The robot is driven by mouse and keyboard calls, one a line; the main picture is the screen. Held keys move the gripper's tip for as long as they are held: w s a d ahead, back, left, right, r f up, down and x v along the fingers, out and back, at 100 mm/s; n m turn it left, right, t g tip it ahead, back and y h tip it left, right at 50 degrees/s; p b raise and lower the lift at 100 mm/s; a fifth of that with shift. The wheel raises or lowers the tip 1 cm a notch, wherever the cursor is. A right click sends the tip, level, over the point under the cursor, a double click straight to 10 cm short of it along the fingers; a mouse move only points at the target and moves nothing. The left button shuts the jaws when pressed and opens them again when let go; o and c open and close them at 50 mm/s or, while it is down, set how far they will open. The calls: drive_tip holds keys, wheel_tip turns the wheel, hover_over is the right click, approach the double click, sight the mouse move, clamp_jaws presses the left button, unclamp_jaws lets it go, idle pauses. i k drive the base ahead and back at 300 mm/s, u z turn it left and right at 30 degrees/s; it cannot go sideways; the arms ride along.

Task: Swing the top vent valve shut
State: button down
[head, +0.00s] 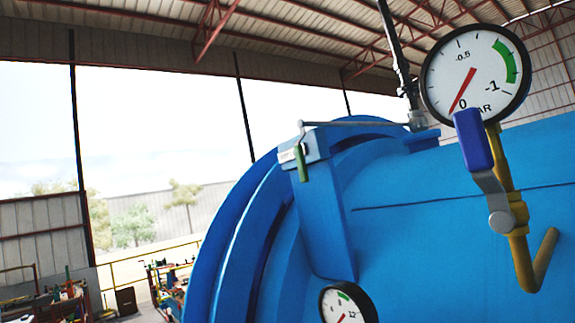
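A valve with a grey metal lever and a blue grip (473,139) sits on a yellow pipe (520,262) at the right, in front of the blue autoclave (440,235). It looks like the top vent valve, though no label shows. The lever points up and slightly left from its grey pivot (501,221), roughly along the pipe's upright run. The pipe bends below the pivot and ends in a short upturned arm at the right. The blue grip overlaps the lower edge of a large round gauge (475,70). My gripper is not in view.
A smaller gauge (347,304) is at the bottom, partly cut off. A bracket with a green handle (301,163) and a grey rod (360,123) stands on the autoclave's left end. A dark vertical pipe (396,50) rises behind. Cluttered workbenches are at lower left.

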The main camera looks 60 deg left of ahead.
sight(301, 163)
drive_tip(key=u, duration=1.05)
drive_tip(key=k, duration=0.5)
drive_tip(key=u, duration=0.3)
drive_tip(key=i, duration=0.5)
drive_tip(key=z, duration=0.05)
drive_tip(key=k, duration=0.45)
drive_tip(key=z, duration=0.35)
drive_tip(key=i, duration=1.4)
